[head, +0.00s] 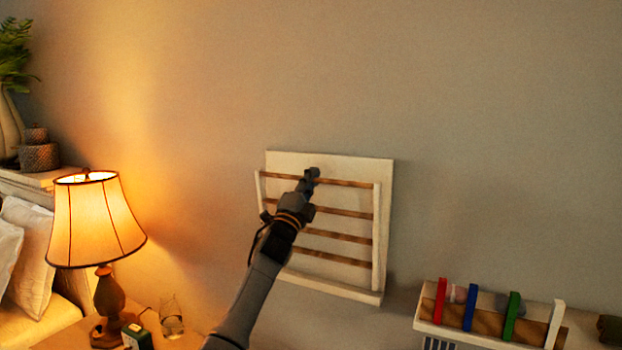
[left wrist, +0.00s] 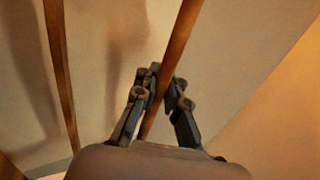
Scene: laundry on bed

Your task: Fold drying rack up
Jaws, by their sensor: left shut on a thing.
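The drying rack (head: 384,228) is a white wall-mounted frame with several brown wooden bars, on the wall in the middle of the head view. Its barred front stands close to the white back panel, nearly upright. My left gripper (head: 311,176) is at the top bar, left of its middle. In the left wrist view, the left gripper's fingers (left wrist: 165,95) are on either side of a wooden bar (left wrist: 182,45), shut on it. Another bar (left wrist: 60,75) runs at the left of that view. My arm hides part of the lower bars. My right gripper is not in view.
A lit lamp (head: 95,220) stands on a bedside table at the left, with a drinking glass (head: 171,318) and a small green box (head: 137,337) near it. A white shelf (head: 480,338) with coloured dividers is at the lower right. The wall above the rack is clear.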

